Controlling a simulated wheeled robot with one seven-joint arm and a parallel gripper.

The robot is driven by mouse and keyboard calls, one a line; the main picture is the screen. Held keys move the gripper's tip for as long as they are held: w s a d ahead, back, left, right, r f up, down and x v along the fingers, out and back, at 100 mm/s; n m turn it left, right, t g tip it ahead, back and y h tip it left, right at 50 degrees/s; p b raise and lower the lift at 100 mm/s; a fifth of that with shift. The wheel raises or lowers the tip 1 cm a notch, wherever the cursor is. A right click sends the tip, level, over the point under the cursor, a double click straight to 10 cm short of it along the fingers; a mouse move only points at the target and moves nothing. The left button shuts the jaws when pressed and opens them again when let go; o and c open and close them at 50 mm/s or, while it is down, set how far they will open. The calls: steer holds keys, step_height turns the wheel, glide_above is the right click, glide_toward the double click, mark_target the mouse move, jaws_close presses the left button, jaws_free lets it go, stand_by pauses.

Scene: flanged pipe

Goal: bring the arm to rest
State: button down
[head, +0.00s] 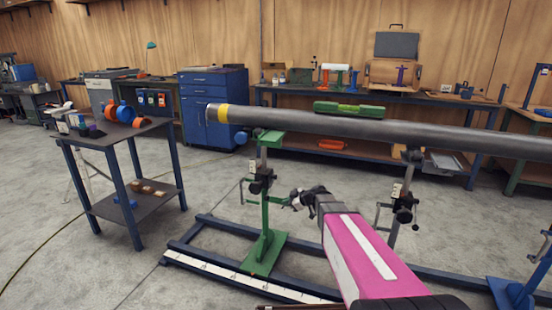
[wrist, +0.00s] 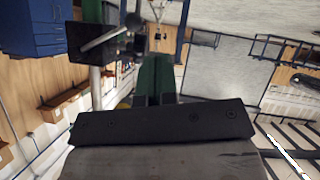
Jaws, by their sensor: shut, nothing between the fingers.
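My gripper (head: 298,200) shows small and dark at the end of my pink and white arm in the head view. It is shut and empty, below the long grey pipe (head: 300,122) and just right of the green pipe stand (head: 266,215). I cannot tell whether it touches the stand.
The pipe has a yellow band (head: 222,114) near its left end, and a green level (head: 348,109) lies on it. A second stand (head: 404,200) supports it at right. A blue floor frame (head: 225,272) lies below. A side table (head: 118,135) stands left, with open floor between.

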steer(key=s+d+f+m+g+h, duration=0.1)
steer(key=s+d+m+g+h, duration=0.1)
steer(key=s+m, duration=0.3)
steer(key=s+d+f+m+g+h, duration=0.1)
steer(key=s+d+m+h, duration=0.3)
steer(key=s, duration=0.8)
steer(key=s+d+f+m+g+h, duration=0.2)
steer(key=s+d+m+g+h, duration=0.1)
steer(key=s, duration=0.5)
steer(key=d+m+h, duration=0.1)
steer(key=d+m, duration=0.1)
steer(key=m, duration=0.1)
steer(key=shift+s+d+m, duration=0.25)
steer(key=shift+s+m, duration=0.05)
steer(key=shift+s, duration=0.05)
steer(key=shift+f, duration=0.1)
